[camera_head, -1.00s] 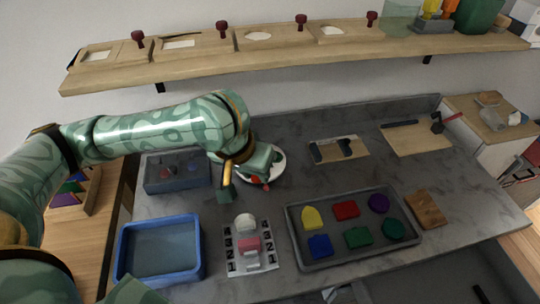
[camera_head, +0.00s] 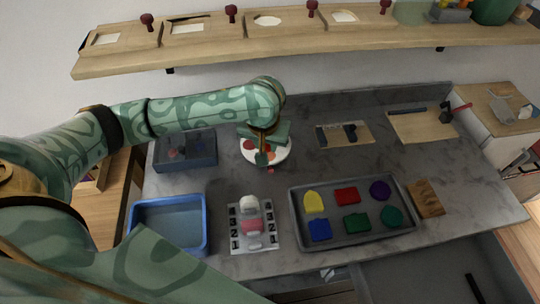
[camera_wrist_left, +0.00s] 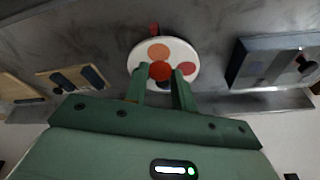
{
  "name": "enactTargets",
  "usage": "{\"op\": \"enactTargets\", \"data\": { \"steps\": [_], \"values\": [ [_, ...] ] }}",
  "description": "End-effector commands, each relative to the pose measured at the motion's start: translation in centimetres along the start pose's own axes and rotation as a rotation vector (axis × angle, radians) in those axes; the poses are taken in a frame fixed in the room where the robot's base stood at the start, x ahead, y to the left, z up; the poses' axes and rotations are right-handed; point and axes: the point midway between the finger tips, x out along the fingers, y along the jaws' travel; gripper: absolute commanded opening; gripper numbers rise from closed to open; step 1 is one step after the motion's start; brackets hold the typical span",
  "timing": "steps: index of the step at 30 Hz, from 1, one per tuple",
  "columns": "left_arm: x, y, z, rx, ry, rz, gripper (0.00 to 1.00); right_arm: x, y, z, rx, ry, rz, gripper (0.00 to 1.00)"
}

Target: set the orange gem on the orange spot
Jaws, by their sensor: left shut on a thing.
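The white round plate (camera_head: 284,154) lies on the grey counter, and it also shows in the left wrist view (camera_wrist_left: 188,50). It bears an orange spot (camera_wrist_left: 158,53), a red spot (camera_wrist_left: 187,68) and a dark blue spot that is partly hidden. My left gripper (camera_head: 262,160) is over the plate. In the left wrist view its fingers (camera_wrist_left: 160,80) are shut on a small orange-red gem (camera_wrist_left: 160,70), seen just beside the orange spot. The gem's height above the plate is unclear. My right gripper is not in view.
A small red piece (camera_wrist_left: 154,29) lies just off the plate's edge. A grey tray (camera_head: 186,163) stands left of the plate, with a blue bin (camera_head: 134,225) in front of it. A numbered board (camera_head: 236,238) and a tray of coloured shapes (camera_head: 335,230) lie nearer.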

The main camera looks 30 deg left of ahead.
Motion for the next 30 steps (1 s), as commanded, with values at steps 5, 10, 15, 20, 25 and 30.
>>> {"op": "enactTargets", "data": {
  "steps": [5,10,15,20,25,30],
  "values": [
    [2.9,0.0,-1.2,-0.001,0.002,0.0,0.05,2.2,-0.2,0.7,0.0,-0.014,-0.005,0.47],
    [3.9,-0.1,-1.7,-0.002,0.002,0.0,0.05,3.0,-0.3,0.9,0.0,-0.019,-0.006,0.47],
    [7.0,0.0,-1.1,0.001,-0.002,0.0,0.05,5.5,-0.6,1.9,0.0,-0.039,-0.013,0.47],
    [7.0,0.0,-1.1,0.001,0.004,0.0,0.05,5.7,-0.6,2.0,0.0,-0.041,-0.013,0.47],
    [6.9,0.0,-1.1,0.0,0.005,0.0,0.05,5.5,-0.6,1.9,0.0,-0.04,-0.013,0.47],
    [7.1,0.0,-1.1,0.0,0.006,0.001,0.4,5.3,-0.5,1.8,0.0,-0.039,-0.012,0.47]
  ]
}}
